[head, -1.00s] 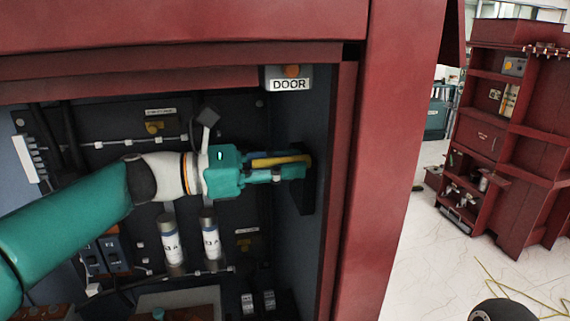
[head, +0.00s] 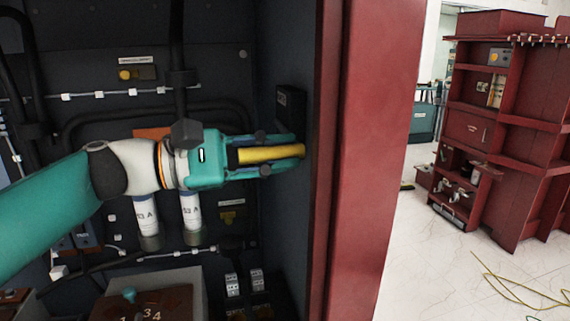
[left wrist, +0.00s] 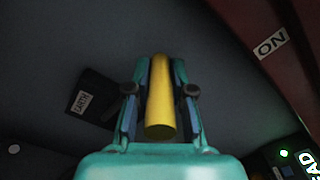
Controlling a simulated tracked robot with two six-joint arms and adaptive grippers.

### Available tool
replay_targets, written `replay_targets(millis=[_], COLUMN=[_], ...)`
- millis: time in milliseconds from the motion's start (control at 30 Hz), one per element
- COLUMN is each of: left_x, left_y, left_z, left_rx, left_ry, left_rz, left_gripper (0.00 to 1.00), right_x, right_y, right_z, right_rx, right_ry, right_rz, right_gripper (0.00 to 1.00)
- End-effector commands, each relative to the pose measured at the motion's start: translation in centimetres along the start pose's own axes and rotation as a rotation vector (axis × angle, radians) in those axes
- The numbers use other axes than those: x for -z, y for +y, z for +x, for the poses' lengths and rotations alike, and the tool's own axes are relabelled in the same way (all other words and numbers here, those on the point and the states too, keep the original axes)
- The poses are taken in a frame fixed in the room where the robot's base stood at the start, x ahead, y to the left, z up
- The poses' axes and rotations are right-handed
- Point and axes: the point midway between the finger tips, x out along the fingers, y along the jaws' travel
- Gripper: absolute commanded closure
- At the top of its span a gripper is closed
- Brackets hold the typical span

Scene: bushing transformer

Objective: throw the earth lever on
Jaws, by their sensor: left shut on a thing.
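The earth lever is a yellow bar (head: 270,155) at the right inner wall of the dark cabinet. My left gripper (head: 282,153) is shut on it, with one finger above and one below in the head view. In the left wrist view the yellow bar (left wrist: 160,95) lies between the two fingers (left wrist: 160,100). A black plate (head: 290,110) is on the wall just above the lever; in the left wrist view it bears a label reading EARTH (left wrist: 82,102). An ON label (left wrist: 271,43) is on a red part at upper right. My right gripper is not in view.
The red door post (head: 375,150) stands close to the right of my gripper. Two white cylinders (head: 190,210) and cables are below and behind my wrist. A brown block (head: 150,303) is at the bottom. Another red cabinet (head: 500,130) stands far right beyond open floor.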

Motion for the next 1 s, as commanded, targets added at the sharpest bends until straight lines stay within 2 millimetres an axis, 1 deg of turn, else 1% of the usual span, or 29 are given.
replay_targets(millis=[33, 200, 333, 433, 633, 1000], left_x=[1.1, 2.5, 3.5, 4.2, 5.2, 5.7], left_y=[-1.3, -2.6, -3.3, -3.7, -4.1, -4.4], left_z=[-0.1, -0.2, -0.2, -0.2, -0.2, -0.2], left_rx=[0.0, -0.001, 0.0, 0.001, 0.002, 0.005], left_ry=[0.004, 0.006, 0.007, 0.006, 0.006, 0.006], left_rz=[0.043, 0.197, 0.298, 0.362, 0.359, 0.355], left_gripper=[1.0, 1.0, 1.0, 1.0, 1.0, 1.0], right_x=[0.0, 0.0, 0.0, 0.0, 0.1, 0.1], right_y=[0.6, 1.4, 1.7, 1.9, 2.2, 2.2], right_z=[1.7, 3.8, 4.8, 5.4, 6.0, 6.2], right_rx=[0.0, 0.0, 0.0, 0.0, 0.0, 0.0], right_ry=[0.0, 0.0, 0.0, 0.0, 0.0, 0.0], right_rz=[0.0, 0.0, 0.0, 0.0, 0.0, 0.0], right_gripper=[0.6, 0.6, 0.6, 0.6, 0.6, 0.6])
